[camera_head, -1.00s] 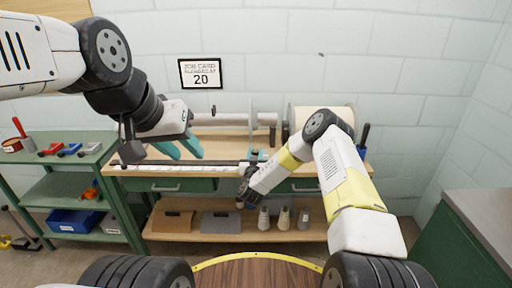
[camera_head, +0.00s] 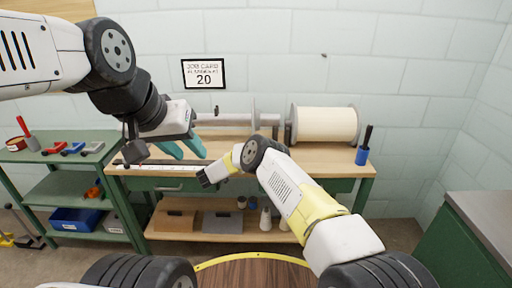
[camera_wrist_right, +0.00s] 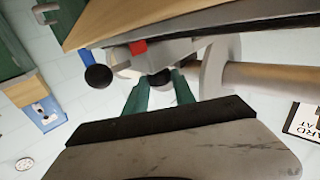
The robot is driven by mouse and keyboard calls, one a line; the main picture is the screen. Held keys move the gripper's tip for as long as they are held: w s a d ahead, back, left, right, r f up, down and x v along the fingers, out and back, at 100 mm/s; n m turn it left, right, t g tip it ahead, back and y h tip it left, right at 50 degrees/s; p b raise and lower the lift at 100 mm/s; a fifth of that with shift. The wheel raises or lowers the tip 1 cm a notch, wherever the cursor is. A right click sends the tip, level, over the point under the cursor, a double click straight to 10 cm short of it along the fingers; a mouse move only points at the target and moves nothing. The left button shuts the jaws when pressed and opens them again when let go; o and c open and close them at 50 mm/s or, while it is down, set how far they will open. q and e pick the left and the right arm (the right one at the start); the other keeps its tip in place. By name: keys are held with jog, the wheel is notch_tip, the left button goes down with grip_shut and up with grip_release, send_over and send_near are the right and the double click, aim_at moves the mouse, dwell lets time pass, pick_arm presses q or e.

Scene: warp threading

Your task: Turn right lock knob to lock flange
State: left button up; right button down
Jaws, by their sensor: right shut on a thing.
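In the right wrist view, the two green fingers of my right gripper (camera_wrist_right: 160,90) close around a small dark knob (camera_wrist_right: 159,80) below a grey fitting, beside a grey disc-shaped flange (camera_wrist_right: 214,68) on a wooden-coloured beam (camera_wrist_right: 270,77). The knob is partly hidden by the fingers. My left gripper (camera_head: 181,149) has teal fingers spread apart, empty, above the left part of the bench.
The workbench (camera_head: 320,153) carries a cream roll (camera_head: 326,124) and a blue-handled brush (camera_head: 364,146). A lever with a black ball (camera_wrist_right: 98,76) is close to my right gripper. A green shelf (camera_head: 66,152) stands left; a grey-topped cabinet (camera_head: 485,215) stands right.

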dwell(0.6)
jog(key=c, duration=1)
grip_release()
jog(key=shift+c, duration=0.2)
jog(key=v, duration=0.7)
jog(key=shift+a, duration=0.4)
jog(key=shift+s, duration=0.1)
